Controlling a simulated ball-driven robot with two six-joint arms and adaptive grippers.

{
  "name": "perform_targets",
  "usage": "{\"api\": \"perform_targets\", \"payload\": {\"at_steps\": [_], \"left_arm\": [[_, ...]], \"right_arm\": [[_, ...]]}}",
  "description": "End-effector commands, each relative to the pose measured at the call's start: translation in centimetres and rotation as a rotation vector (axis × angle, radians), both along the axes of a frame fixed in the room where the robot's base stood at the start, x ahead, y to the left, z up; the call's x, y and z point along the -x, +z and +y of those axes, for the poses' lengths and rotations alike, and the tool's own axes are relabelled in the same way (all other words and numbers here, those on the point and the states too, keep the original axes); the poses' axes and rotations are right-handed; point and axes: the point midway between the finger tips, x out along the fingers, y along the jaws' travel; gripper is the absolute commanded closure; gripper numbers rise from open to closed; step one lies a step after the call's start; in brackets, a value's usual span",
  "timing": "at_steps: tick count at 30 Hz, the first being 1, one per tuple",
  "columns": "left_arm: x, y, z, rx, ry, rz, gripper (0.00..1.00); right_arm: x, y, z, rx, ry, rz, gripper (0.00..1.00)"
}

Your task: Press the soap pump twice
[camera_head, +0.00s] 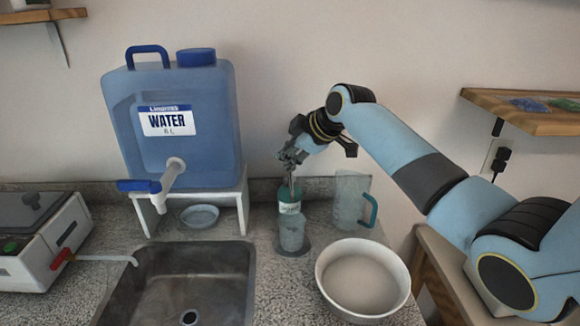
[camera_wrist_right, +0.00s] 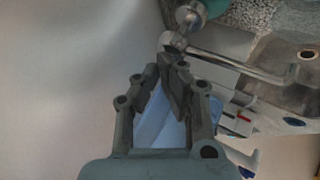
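The soap bottle (camera_head: 290,207) stands upright on the counter right of the sink, with a teal upper part and a thin metal pump. My right gripper (camera_head: 290,160) is directly above the pump, fingers pointing down. In the right wrist view, the pump's metal head (camera_wrist_right: 172,41) is just beyond the fingertips of my right gripper (camera_wrist_right: 161,64), which are close together with nothing visible held. The long spout (camera_wrist_right: 235,61) extends right across the view. I cannot tell whether the fingertips touch the pump. My left gripper is not in view.
A clear pitcher (camera_head: 350,205) with a teal handle stands right of the bottle, and a white bowl (camera_head: 402,290) at the front right. The sink (camera_head: 130,300) is on the left. A blue water container (camera_head: 215,120) stands on a white stand (camera_head: 241,205) behind it.

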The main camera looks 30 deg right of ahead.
Motion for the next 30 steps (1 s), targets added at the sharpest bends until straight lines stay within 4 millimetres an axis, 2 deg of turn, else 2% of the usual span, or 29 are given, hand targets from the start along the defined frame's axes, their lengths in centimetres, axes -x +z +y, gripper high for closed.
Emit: {"api": "perform_targets", "payload": {"at_steps": [4, 8, 23, 30], "left_arm": [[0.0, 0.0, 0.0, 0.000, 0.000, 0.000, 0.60], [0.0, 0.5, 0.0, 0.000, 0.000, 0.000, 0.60], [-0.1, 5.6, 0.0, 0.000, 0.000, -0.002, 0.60], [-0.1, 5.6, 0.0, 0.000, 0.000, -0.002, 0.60]], "right_arm": [[0.1, -0.2, -0.1, 0.001, -0.001, 0.003, 1.00], [0.1, 0.5, 0.0, 0.001, -0.001, 0.002, 1.00], [0.0, 6.0, 0.0, 0.000, -0.001, -0.001, 1.00], [0.0, 6.0, 0.0, 0.000, -0.001, -0.001, 1.00]]}}
